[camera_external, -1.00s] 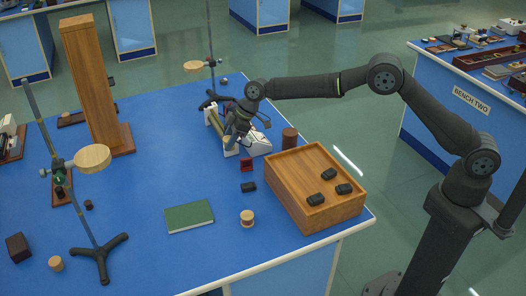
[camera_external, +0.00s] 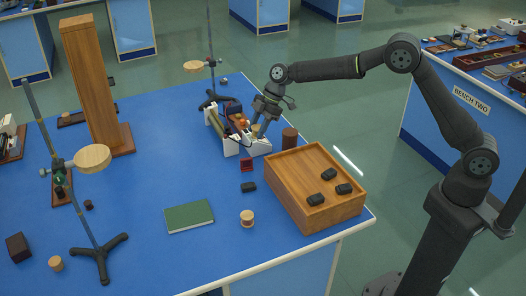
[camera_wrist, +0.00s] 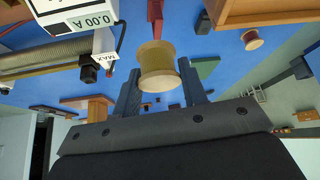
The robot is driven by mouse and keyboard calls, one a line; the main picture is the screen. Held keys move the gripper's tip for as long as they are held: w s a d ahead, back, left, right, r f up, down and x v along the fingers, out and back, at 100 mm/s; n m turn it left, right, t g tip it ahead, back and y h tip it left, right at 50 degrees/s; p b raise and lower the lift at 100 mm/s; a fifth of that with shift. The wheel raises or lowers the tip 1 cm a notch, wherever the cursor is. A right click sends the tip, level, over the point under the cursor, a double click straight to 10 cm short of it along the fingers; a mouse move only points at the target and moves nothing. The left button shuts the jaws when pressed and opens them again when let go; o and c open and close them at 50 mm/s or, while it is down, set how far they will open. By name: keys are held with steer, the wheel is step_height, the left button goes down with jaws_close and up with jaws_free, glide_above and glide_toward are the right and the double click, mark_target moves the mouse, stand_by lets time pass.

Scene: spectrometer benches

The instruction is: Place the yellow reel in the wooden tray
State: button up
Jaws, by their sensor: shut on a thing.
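The yellow reel (camera_wrist: 158,68) sits between the two fingers of my gripper (camera_wrist: 160,84) in the wrist view, its flanged end facing the camera. My gripper is shut on it. In the external view my gripper (camera_external: 259,122) is above the white instrument, and the reel (camera_external: 256,129) shows small and partly hidden below it. The wooden tray (camera_external: 283,207) stands at the near right corner of the blue bench, to the right of and nearer than my gripper. Three black pieces lie in its right part. The tray also shows at the upper right in the wrist view (camera_wrist: 262,12).
A white instrument (camera_external: 258,147) is close under my gripper. A brown cylinder (camera_external: 289,138) stands behind the tray. The tray's left part is clear.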

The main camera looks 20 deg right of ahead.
steer(key=s+d+r+n+g+h, duration=0.25)
steer(key=s+d+n, duration=0.35)
steer(key=d, duration=0.7)
steer(key=s+d+r+n+g+h, duration=0.15)
steer(key=s+d+r+n, duration=0.35)
steer(key=d, duration=0.7)
steer(key=s+a+f, duration=0.1)
steer(key=a+f, duration=0.1)
steer(key=a, duration=0.1)
steer(key=s+a+f, duration=0.1)
steer(key=a+f, duration=0.2)
steer(key=a, duration=0.1)
steer(key=s+a+f, duration=0.2)
steer(key=a+f, duration=0.1)
steer(key=shift+a, duration=0.25)
steer(key=shift+f, duration=1.9)
steer(key=shift+f, duration=0.1)
steer(key=o, duration=1)
steer(key=shift+c, duration=0.2)
steer(key=v, duration=1.2)
steer(key=shift+w+d, duration=0.25)
steer(key=shift+w, duration=0.05)
